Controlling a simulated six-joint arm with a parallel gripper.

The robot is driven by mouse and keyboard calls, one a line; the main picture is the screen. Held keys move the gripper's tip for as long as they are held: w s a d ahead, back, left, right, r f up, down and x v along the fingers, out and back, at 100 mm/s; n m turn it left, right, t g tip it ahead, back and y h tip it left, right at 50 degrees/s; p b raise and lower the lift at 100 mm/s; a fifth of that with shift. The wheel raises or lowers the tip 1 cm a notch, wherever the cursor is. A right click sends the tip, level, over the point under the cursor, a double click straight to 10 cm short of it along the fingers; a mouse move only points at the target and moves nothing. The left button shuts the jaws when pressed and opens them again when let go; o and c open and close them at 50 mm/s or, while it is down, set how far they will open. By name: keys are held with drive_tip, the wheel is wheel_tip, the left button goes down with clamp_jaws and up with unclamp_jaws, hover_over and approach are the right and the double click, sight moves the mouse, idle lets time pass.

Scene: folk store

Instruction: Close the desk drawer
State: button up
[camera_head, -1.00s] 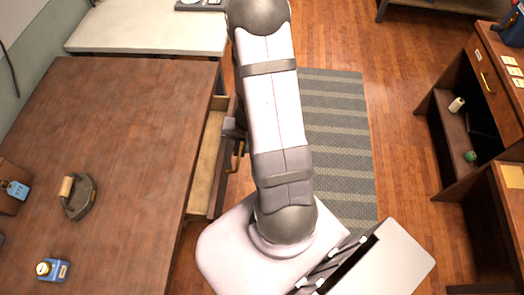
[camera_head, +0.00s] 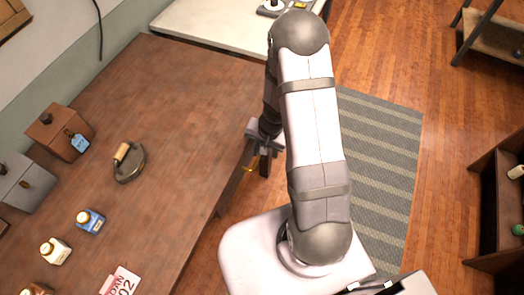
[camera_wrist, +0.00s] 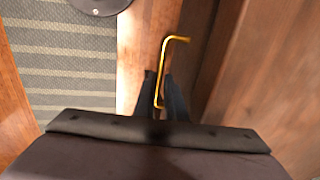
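The brown desk (camera_head: 165,130) fills the left of the head view. Its drawer front (camera_head: 232,190) stands along the desk's right edge, and no drawer interior shows from above. Any small gap behind the front is hard to judge. The brass handle (camera_head: 250,168) sits on the front; it also shows in the wrist view (camera_wrist: 166,62). My gripper (camera_head: 262,155) is at the handle. In the wrist view its two dark fingers (camera_wrist: 160,88) lie on either side of the handle's lower part. Whether they grip it is unclear.
On the desk are an iron (camera_head: 128,165), a brown box (camera_head: 58,132), a grey box (camera_head: 24,182) and small bottles (camera_head: 90,221). A pale table (camera_head: 215,25) stands behind. A striped rug (camera_head: 375,150) covers open floor to the right. A shelf (camera_head: 495,215) is at far right.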

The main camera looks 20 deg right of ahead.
drive_tip(key=o, duration=0.4)
drive_tip(key=shift+w+a, duration=0.2)
drive_tip(key=shift+c, duration=0.2)
wheel_tip(320, 180, up, 7)
drive_tip(key=s+d+p, duration=0.1)
drive_tip(key=p, duration=0.1)
drive_tip(key=shift+r, duration=0.15)
drive_tip(key=shift+d, duration=0.1)
